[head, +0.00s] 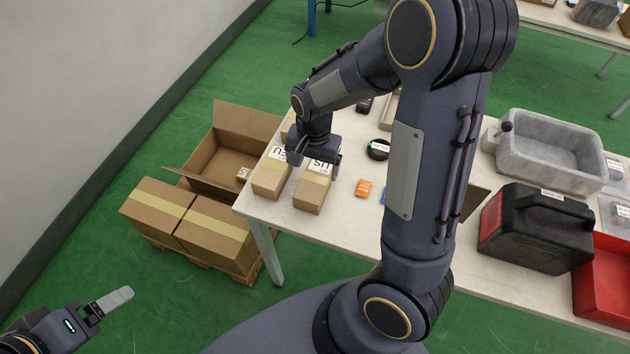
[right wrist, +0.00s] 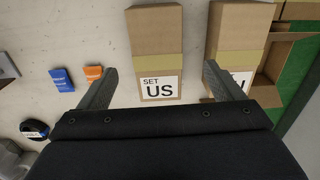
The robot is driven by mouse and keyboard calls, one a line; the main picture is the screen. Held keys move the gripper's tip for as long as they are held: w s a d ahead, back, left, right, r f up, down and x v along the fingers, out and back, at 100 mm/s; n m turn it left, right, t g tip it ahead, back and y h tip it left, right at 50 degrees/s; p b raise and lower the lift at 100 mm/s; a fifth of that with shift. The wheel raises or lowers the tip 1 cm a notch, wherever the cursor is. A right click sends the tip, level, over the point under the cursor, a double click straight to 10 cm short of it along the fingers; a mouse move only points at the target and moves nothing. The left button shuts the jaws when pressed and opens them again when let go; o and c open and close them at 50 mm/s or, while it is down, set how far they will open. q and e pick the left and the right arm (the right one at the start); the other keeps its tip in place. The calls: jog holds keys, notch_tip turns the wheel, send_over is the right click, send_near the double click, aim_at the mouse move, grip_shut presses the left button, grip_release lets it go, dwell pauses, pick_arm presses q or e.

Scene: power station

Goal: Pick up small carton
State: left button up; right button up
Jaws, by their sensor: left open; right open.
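Two small cartons with yellow tape and white labels lie side by side at the left end of the table. The right one (head: 312,194), labelled "SET US", also shows in the right wrist view (right wrist: 155,32). The left one (head: 270,178) is partly behind my finger in the wrist view (right wrist: 240,30). My right gripper (head: 315,163) is open above the far, labelled end of the right carton. In the wrist view its fingers (right wrist: 160,75) appear on either side of that carton, not closed on it. My left gripper (head: 105,303) is open and empty at the lower left, away from the table.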

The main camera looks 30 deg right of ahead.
aim_at(315, 179)
jog(key=shift+w+d+f, duration=0.3)
jog(key=shift+w+f, duration=0.2)
jog(key=shift+f, duration=0.35)
jog(key=f, duration=0.6)
jog(key=shift+s+d+f, duration=0.2)
jog(key=shift+s+f, duration=0.05)
jog(key=shift+p, duration=0.3)
jog(key=c, duration=1.3)
jog(key=shift+r, duration=0.1)
